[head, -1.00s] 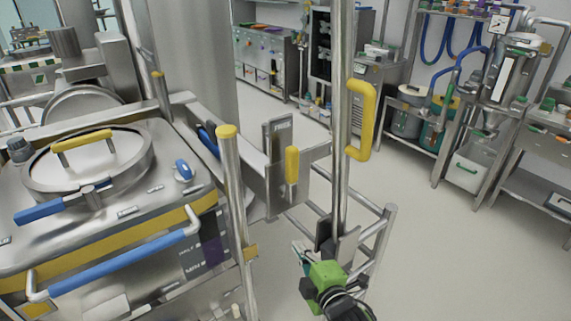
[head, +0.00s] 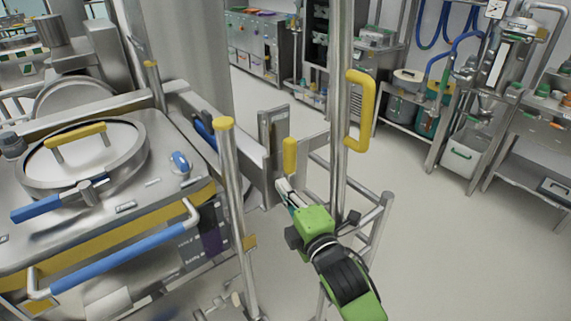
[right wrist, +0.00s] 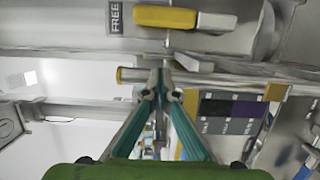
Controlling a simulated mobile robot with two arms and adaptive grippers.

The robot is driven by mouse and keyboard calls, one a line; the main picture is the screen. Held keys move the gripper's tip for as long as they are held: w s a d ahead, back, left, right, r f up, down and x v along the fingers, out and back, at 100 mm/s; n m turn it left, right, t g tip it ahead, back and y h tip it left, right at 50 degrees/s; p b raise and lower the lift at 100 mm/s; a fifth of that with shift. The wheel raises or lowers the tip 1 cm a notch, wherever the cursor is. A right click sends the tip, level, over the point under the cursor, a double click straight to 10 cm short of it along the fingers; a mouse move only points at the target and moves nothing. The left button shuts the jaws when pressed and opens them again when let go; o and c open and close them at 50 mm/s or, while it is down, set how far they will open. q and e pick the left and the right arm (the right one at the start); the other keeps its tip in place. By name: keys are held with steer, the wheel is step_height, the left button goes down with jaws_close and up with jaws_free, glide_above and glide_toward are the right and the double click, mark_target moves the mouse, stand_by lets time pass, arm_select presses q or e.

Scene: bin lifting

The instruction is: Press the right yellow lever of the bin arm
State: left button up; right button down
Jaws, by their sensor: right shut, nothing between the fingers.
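The right yellow lever (head: 289,155) is a short upright handle on the grey metal bin arm (head: 254,155) in the head view. The closed fingertips (right wrist: 163,88) show below the lever in the right wrist view, with a gap in the picture. My left gripper is not in view.
A steel post with a yellow cap (head: 224,123) stands left of my gripper. A tall pole with a yellow handle (head: 360,110) stands to the right. A steel machine with a round lid (head: 85,155) fills the left. Open floor (head: 440,240) lies to the right.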

mark_target(286, 165)
steer(key=w+p, duration=0.2)
steer(key=w, duration=0.6)
steer(key=shift+w+a, duration=0.1)
steer(key=shift+w, duration=0.2)
steer(key=shift+w+d, duration=0.2)
steer(key=shift+d, duration=0.2)
